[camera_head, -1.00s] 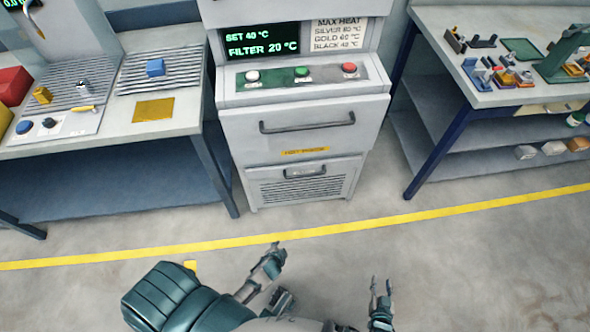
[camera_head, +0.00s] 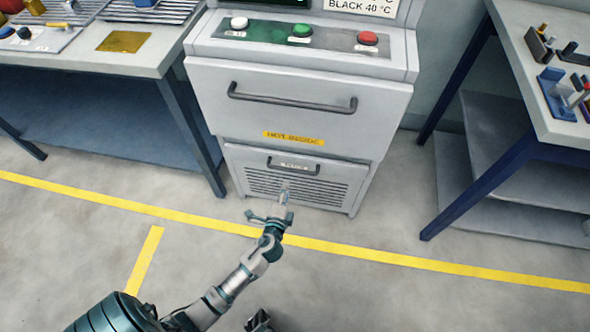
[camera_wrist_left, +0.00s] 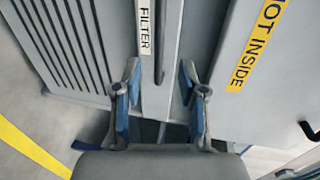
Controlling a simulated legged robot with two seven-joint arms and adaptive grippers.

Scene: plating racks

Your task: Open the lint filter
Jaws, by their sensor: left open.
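The lint filter (camera_head: 262,183) is the slatted grey panel low on the front of the machine, with a dark bar handle (camera_head: 293,170) and a small label across its top. It looks closed. In the left wrist view the filter panel (camera_wrist_left: 62,45), the FILTER label (camera_wrist_left: 146,28) and the handle (camera_wrist_left: 160,45) show close up. My left gripper (camera_head: 268,204) is open in front of the panel, below the handle in the head view. In the wrist view its fingertips (camera_wrist_left: 159,72) are either side of the handle's near end; contact cannot be told.
Above the filter is a drawer (camera_head: 290,120) with a long handle and a HOT INSIDE label (camera_head: 294,138). Buttons (camera_head: 301,31) sit on the panel above. Tables stand left (camera_head: 70,60) and right (camera_head: 545,120). The floor before the machine is clear, with yellow tape (camera_head: 400,259).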

